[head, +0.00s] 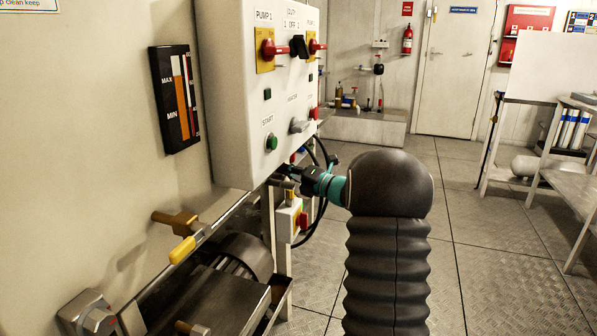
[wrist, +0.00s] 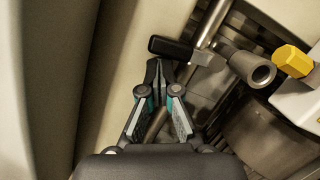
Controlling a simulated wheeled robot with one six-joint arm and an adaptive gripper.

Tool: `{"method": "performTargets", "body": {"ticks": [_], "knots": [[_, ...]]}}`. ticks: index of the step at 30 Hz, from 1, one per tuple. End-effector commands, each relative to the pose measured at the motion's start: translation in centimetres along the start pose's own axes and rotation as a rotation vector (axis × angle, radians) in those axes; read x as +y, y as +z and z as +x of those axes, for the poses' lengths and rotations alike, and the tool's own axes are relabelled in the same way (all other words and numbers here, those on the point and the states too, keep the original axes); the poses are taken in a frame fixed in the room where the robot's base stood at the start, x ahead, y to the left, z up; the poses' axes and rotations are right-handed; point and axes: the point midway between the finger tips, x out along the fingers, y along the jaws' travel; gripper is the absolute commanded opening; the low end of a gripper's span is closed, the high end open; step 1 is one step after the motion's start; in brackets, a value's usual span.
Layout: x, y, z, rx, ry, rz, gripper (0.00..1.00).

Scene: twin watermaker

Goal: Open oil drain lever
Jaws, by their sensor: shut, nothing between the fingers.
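In the wrist view, a lever with a black grip (wrist: 172,47) and metal fitting lies just beyond my gripper (wrist: 159,76). It joins a metal pipe with an open round end (wrist: 260,75). My fingers are shut and empty, their tips close to the lever; I cannot tell whether they touch it. In the head view my gripper (head: 281,181) is below the control box, its tips partly hidden. A lever with a yellow grip (head: 182,250) sits on a brass valve (head: 176,220) on the tank wall at lower left. No label shows which lever is the oil drain.
The white control box (head: 243,95) with red switches hangs just above my gripper. Black cables (head: 322,205) and a small box with a red button (head: 302,220) are close by. A motor (head: 245,257) stands below. A yellow hex part (wrist: 293,60) is at right in the wrist view.

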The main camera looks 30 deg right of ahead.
Motion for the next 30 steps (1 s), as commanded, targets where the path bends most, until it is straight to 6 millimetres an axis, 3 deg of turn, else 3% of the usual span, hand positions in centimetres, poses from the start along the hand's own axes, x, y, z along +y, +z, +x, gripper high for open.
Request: {"method": "performTargets", "body": {"ticks": [9, 25, 30], "knots": [[0.4, -0.5, 1.1, 0.016, 0.009, -0.001, 0.00], [0.5, -0.5, 1.1, 0.016, 0.009, -0.001, 0.00], [1.0, -1.7, 1.1, 0.018, 0.009, -0.001, 0.00]]}}
